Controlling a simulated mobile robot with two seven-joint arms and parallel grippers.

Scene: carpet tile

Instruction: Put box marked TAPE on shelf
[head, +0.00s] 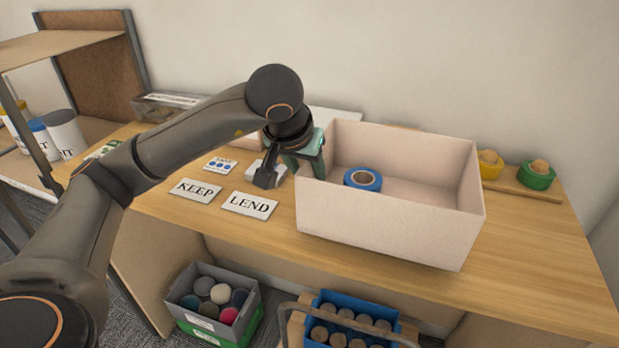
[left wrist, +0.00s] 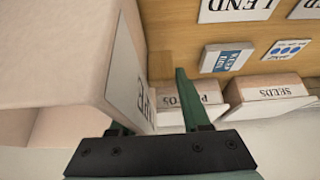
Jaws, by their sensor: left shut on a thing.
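The box marked TAPE (head: 385,222) is a large, open, pale pinkish box on the wooden table, with a blue tape roll (head: 362,179) inside. In the left wrist view the box (left wrist: 50,55) fills the left side, and part of its label (left wrist: 137,85) shows, ending in PE. My left gripper (head: 306,160) is shut on the box's left wall, one finger on the inner side and one outside. The inner fingertip is hidden by the wall. The shelf (head: 55,46) stands at the far left. My right gripper is not in view.
Boxes marked PHOTOS (left wrist: 205,98) and SEEDS (left wrist: 270,90) stand behind. White jars (head: 66,134) are on the shelf's lower board; its upper board looks clear. A grey bin (head: 213,327) sits below the table.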

